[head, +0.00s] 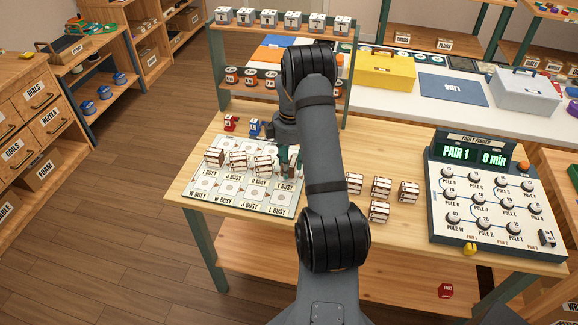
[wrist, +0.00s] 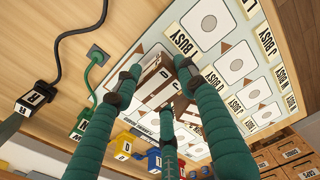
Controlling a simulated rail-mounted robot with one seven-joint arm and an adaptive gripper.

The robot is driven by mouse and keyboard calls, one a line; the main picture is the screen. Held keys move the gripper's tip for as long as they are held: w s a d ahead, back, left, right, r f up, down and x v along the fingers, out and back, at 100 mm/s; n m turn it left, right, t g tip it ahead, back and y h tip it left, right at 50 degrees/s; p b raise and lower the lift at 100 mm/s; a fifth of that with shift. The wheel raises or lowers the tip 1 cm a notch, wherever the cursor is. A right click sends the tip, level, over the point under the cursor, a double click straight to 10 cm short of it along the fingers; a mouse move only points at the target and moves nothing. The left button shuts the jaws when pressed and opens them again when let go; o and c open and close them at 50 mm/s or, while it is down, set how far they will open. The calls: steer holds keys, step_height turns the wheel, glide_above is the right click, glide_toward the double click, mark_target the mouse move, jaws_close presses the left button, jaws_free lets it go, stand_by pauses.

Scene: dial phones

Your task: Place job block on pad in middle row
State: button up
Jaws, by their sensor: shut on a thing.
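My gripper (wrist: 170,82) has teal fingers closed around a brown-and-white job block (wrist: 154,82) in the wrist view. A second brown block face shows close beside it, and the fingers hide part of both. In the head view my gripper (head: 287,160) is low over the right side of the pad board (head: 232,203), largely behind my arm. The board has rows of pads marked BUSY. Several job blocks (head: 238,161) stand along its back part. I cannot tell whether the held block touches a pad.
Several loose job blocks (head: 381,187) stand on the table right of my arm. The fault finder panel (head: 487,196) reads "PAIR 1" and "0 min". A red block (head: 230,123) and a blue block (head: 254,127) stand behind the board. A shelf rack (head: 225,58) rises behind.

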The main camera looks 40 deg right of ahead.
mark_target(290, 161)
steer(key=shift+f, duration=0.75)
steer(key=shift+f, duration=0.25)
steer(key=o, duration=1.2)
steer(key=shift+r, duration=0.1)
step_height(290, 161, up, 12)
steer(key=shift+s+d+r, duration=0.1)
steer(key=shift+d+r, duration=0.05)
